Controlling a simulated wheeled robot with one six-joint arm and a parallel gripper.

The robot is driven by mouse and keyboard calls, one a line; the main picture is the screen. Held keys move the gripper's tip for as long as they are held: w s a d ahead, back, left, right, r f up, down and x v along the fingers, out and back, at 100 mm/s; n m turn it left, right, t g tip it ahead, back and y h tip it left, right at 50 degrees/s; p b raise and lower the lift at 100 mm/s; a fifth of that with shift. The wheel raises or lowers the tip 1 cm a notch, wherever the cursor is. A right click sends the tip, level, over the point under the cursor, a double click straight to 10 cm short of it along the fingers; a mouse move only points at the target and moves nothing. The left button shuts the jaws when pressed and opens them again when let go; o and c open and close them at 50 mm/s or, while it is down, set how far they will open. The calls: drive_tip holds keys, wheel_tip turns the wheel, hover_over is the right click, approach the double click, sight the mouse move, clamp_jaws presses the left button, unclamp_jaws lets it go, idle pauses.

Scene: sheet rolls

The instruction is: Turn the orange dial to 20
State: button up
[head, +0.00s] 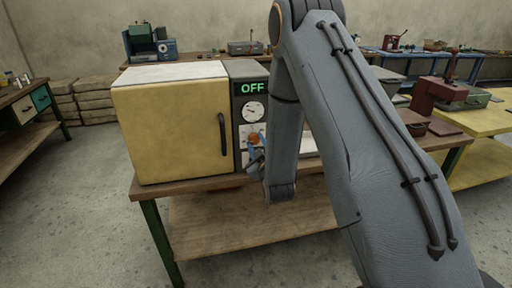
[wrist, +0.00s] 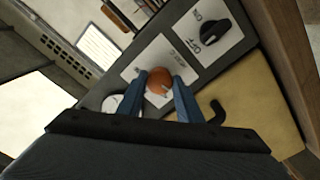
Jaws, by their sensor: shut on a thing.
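The orange dial (head: 253,139) sits on the dark control panel of a yellow oven, below a round white gauge (head: 253,111) and a green "OFF" display (head: 252,88). My gripper (head: 255,153) is at the dial, with its blue fingers on either side of it. In the wrist view the orange dial (wrist: 159,80) is between the two blue fingertips of my gripper (wrist: 160,82), which are shut on it. A light pointer mark shows on the dial. The scale numbers around it are too small to read. A black on/off knob (wrist: 209,34) is on the same panel.
The yellow oven (head: 175,130) has a dark door handle (head: 222,134) left of the panel and stands on a wooden table (head: 160,191). My arm covers the table's right part. A red press (head: 428,98) stands on another table at right.

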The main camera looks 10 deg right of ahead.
drive_tip(key=shift+n+b, duration=0.65)
drive_tip(key=shift+n, duration=1.05)
drive_tip(key=o, duration=1)
drive_tip(key=shift+o, duration=0.2)
drive_tip(key=s+b, duration=0.2)
drive_tip(key=s, duration=0.6)
drive_tip(key=shift+w, duration=0.1)
